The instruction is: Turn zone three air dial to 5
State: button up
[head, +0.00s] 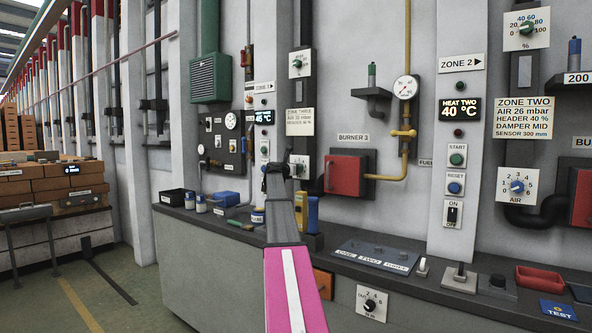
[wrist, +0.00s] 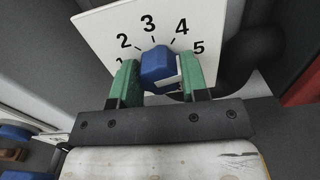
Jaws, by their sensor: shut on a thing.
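The zone three air dial is a white plate (wrist: 112,35) with black numerals; 2, 3, 4 and 5 read clearly in the wrist view, and the 1 is partly covered. Its blue knob (wrist: 157,65) sits between the two green fingers of my gripper (wrist: 159,76), which is shut on it. A pale mark shows low on the knob's right side; I cannot tell which numeral the knob points at. In the head view the dial plate (head: 300,164) is partly hidden behind my gripper (head: 281,168) at the wall.
A red burner box (head: 343,175) with a yellow pipe (head: 385,177) stands just right of the dial. A zone three notice (head: 300,122) hangs above. A ledge (head: 340,240) with bottles, a blue box and a name plate runs below.

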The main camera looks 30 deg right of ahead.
jog(key=shift+s+f+m, duration=0.1)
jog(key=shift+f+m, duration=0.05)
jog(key=shift+m, duration=0.15)
jog(key=o, duration=0.9)
jog(key=shift+o, duration=0.2)
jog(key=v, duration=1.1)
